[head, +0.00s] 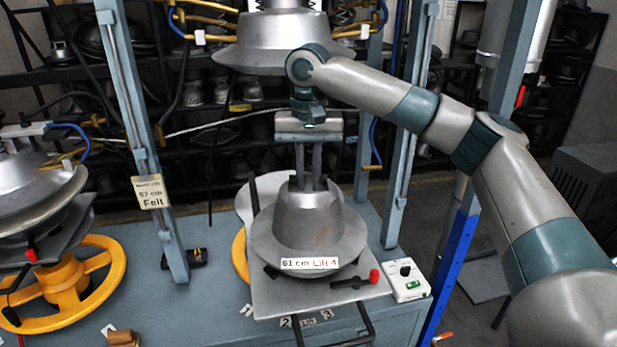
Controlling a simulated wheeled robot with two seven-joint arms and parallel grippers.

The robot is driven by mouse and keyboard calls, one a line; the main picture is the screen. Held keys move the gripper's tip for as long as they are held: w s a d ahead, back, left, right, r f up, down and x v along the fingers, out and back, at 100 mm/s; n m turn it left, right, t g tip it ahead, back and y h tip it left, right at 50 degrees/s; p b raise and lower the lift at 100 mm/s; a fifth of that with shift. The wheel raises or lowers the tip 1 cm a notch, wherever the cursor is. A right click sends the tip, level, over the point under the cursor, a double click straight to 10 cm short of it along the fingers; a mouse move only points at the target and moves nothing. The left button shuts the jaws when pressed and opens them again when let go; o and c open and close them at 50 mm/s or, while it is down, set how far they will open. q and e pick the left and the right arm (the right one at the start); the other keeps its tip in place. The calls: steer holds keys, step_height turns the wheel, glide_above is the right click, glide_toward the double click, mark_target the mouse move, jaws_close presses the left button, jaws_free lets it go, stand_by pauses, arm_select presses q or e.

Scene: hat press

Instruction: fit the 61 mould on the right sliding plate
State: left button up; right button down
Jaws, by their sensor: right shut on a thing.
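The 61 mould (308,223) is a grey metal hat shape with a wide brim and a label reading "61 cm Lift 4". It is upright over the right sliding plate (270,302), a grey metal plate with a dark handle at its front. I cannot tell whether the mould is fully seated or slightly above the plate. My right gripper (311,186) points straight down and is shut on the top of the mould's crown. The brim hides the middle of the plate. My left gripper is out of view.
A large metal press head (277,42) hangs above and behind. Blue-grey posts (143,140) flank the station. A red-knobbed lever (355,282) is at the plate's front right, beside a white control box (404,279). A yellow wheel (66,285) stands at left.

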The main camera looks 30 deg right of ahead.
steer(key=shift+f, duration=0.55)
stand_by(1.1)
steer(key=c, duration=1.8)
jaws_free()
steer(key=shift+o, duration=0.8)
steer(key=shift+s, duration=0.1)
steer(key=shift+f, duration=0.1)
steer(key=shift+r+b, duration=0.3)
steer(key=shift+r, duration=0.3)
step_height(320, 180, up, 16)
steer(key=b, duration=0.2)
steer(key=shift+r, duration=0.25)
